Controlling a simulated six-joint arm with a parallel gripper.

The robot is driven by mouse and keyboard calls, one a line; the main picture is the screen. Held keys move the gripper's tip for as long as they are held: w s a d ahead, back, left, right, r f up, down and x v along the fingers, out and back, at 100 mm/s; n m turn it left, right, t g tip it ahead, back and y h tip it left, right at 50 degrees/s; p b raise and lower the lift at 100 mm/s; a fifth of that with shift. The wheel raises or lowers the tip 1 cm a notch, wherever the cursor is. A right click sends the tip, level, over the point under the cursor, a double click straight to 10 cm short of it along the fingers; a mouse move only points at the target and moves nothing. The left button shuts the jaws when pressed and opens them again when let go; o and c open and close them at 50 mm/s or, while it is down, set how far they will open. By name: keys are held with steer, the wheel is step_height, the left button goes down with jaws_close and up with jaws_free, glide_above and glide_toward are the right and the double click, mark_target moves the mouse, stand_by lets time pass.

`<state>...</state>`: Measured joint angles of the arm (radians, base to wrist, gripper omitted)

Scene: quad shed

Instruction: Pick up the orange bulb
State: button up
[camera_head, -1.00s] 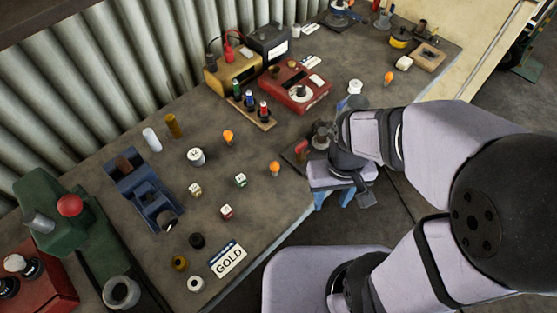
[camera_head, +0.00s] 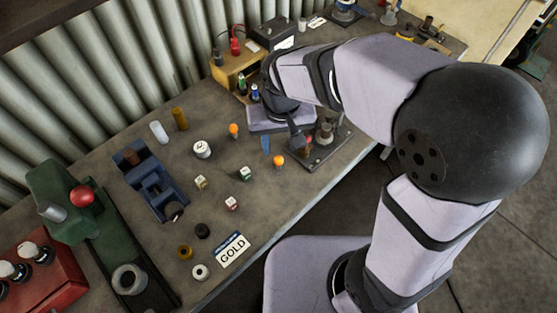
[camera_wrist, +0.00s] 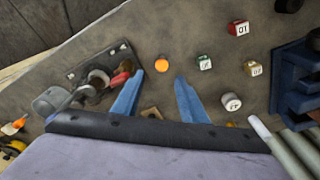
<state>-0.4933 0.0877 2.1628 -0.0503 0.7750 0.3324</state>
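Several small orange bulbs are on the bench. One orange bulb (camera_head: 278,161) is near the bench's front edge, left of a dark plate with knobs. In the wrist view this bulb (camera_wrist: 162,65) appears just beyond and between the fingertips. A second bulb (camera_head: 234,130) stands farther back; it also shows in the wrist view (camera_wrist: 232,124), outside the right finger. A third orange bulb (camera_wrist: 18,123) is at the wrist view's left edge. My gripper (camera_wrist: 160,80) is open and empty, its blue fingers spread above the bench.
The knobbed plate (camera_head: 318,150) stands close beside the nearest bulb. Lettered cubes (camera_head: 245,174) and a white round container (camera_head: 202,149) lie to the left. A blue holder (camera_head: 150,180) and a GOLD card (camera_head: 232,250) are farther left. Bare bench surrounds the cubes.

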mark_target(279, 158)
steer(key=shift+w+f, duration=0.1)
steer(key=shift+f, duration=0.95)
steer(key=shift+s+f+p, duration=0.2)
steer(key=shift+f+p, duration=0.35)
steer(key=shift+f, duration=0.1)
steer(key=shift+w+a+f+p, duration=0.15)
steer(key=shift+f+p, duration=0.3)
steer(key=shift+f, duration=1.5)
steer(key=c, duration=0.8)
